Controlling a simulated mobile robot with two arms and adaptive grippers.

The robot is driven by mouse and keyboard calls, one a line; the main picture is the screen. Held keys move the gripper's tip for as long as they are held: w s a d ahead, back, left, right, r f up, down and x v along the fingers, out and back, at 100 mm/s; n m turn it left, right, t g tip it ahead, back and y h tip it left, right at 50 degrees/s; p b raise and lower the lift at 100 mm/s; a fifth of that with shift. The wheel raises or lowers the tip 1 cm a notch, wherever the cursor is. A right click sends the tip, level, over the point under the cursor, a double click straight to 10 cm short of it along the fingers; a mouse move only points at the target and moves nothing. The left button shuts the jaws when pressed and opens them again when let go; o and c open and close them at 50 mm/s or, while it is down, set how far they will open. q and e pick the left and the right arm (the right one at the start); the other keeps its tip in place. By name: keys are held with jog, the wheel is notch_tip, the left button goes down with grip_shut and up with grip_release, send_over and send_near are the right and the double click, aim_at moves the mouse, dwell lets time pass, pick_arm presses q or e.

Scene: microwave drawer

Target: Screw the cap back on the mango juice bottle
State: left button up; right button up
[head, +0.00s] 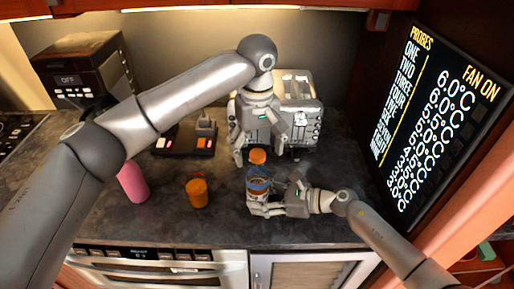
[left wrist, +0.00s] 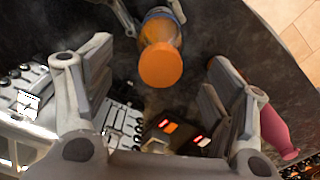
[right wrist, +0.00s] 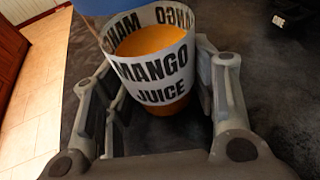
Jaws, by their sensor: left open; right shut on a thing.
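The mango juice bottle (head: 258,187) stands on the dark counter, with a blue band and a white label reading MANGO JUICE (right wrist: 150,68) in the right wrist view. My right gripper (head: 262,207) is shut around its lower body. An orange round top (head: 257,157), seemingly the cap, is above the blue band; the left wrist view shows it end-on (left wrist: 161,65). I cannot tell whether it is seated or screwed on. My left gripper (head: 257,150) points down from above, open, with its fingers on either side of the orange top and apart from it.
An orange jar (head: 197,194) and a pink bottle (head: 132,183) stand to the left on the counter. A toaster (head: 300,95) is close behind the left gripper. A dark device with lit buttons (head: 185,140) lies behind the jar. The counter's front edge is near the right gripper.

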pick_arm(q)
jog(key=shift+r, duration=2.9)
pick_arm(e)
jog(key=o, duration=0.9)
jog(key=shift+c, duration=0.2)
jog(key=shift+v, duration=3.75)
